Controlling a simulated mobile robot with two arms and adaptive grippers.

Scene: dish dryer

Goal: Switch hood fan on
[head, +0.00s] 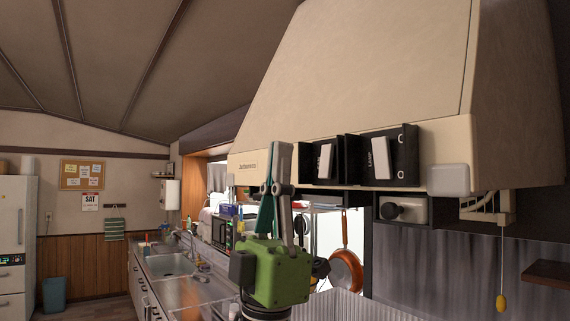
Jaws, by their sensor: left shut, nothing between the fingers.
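The cream range hood (350,65) fills the upper right of the head view. Two black switch boxes are on its front lower band. The left one carries a white rocker switch (324,161), whose label I cannot read. The right one carries another white rocker switch (380,157) with lettering beside it that looks like "LAMP". My left gripper (278,165), with a green body, points upward just left of the left switch box. Its fingers are shut and empty, and they overlap the hood's band in the picture. I cannot tell whether they touch it. My right gripper is not in view.
A counter with a sink (170,265) runs back at left. A white fridge (14,235) stands far left.

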